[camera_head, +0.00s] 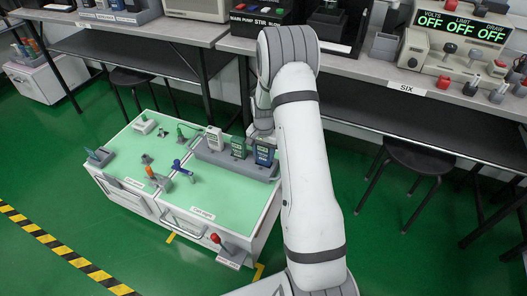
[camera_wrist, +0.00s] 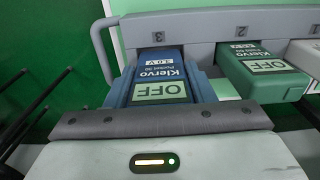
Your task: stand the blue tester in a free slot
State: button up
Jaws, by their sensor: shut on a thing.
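The blue tester (camera_wrist: 158,66) has a display reading OFF and lies between the jaws of my gripper (camera_wrist: 160,88), which is shut on it. In the wrist view its far end meets the grey rack (camera_wrist: 205,26) at the place marked 3. How deep it sits there is hidden. In the head view the blue tester (camera_head: 264,154) stands upright at the right end of the rack (camera_head: 225,160), beside my arm. A green tester (camera_wrist: 262,70) stands at place 2, and a white tester (camera_head: 214,138) stands at the rack's left end.
The rack stands on the back of a green-topped cabinet (camera_head: 205,198). Small tools and stands are scattered on its left part; a blue-handled item (camera_head: 182,168) lies in front of the rack. A red-knobbed lever (camera_head: 215,239) is at the front. The front right top is clear.

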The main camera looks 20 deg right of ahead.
aim_at(264, 165)
jog(key=shift+f+b, duration=0.95)
jog(key=shift+f, duration=0.75)
jog(key=o, duration=1.1)
jog(key=shift+r, duration=0.1)
notch_tip(264, 165, up, 8)
jog(key=p, duration=0.3)
jog(key=shift+f, duration=0.2)
